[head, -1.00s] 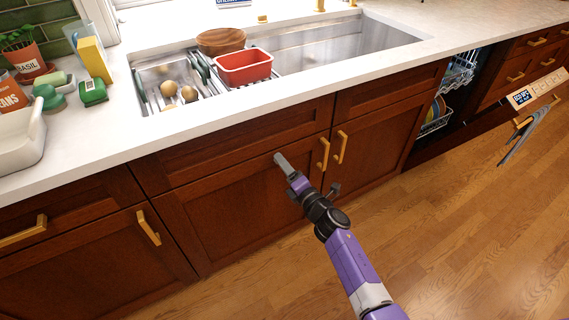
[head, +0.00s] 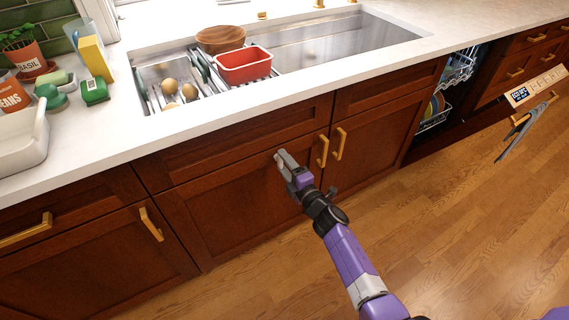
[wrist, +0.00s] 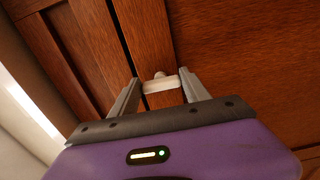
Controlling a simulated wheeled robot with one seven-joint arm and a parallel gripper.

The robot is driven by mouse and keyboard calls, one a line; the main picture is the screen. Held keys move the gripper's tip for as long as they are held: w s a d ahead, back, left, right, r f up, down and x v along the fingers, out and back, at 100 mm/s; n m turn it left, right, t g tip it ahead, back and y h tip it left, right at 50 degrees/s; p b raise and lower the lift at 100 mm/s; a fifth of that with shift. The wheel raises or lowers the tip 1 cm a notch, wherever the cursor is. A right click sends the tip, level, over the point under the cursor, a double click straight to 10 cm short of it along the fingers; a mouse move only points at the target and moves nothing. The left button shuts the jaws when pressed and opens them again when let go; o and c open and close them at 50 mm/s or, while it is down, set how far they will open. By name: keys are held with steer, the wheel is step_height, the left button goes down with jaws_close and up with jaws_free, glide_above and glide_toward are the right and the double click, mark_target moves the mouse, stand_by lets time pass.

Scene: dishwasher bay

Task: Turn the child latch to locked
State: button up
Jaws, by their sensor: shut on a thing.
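The child latch (wrist: 159,86) is a small pale bar with a round knob on the wooden cabinet front, beside the dark gap between two panels. In the wrist view it lies crosswise between the fingertips of my gripper (wrist: 161,92), one grey finger at each end. My gripper is shut on it. In the head view my gripper (head: 284,158) is in front of the left sink cabinet door (head: 230,205), left of the brass handles. The latch cannot be made out there.
Two brass handles (head: 322,150) (head: 340,144) stand right of my gripper. The counter edge (head: 240,112) runs above, with the sink (head: 320,47) behind it. The dishwasher door (head: 533,88) is open at right with a grey cloth (head: 524,135). The wood floor (head: 470,230) is clear.

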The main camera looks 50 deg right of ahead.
steer(key=o, duration=1.4)
steer(key=shift+v, duration=3.9)
steer(key=shift+d, duration=0.1)
steer(key=shift+s+a+r+m+g+y+p, duration=0.45)
steer(key=shift+s+a+r+m+y+p, duration=0.65)
steer(key=shift+s+a+r+m, duration=2.45)
steer(key=shift+s+a+r+m+g+y+p, duration=0.5)
steer(key=shift+s+a+r+m+p, duration=0.9)
steer(key=shift+s+a+r, duration=4.35)
steer(key=shift+s+a+r+m+g+y+p, duration=0.35)
steer(key=shift+s+a+r+m+y+p, duration=1.4)
steer(key=shift+s, duration=5.15)
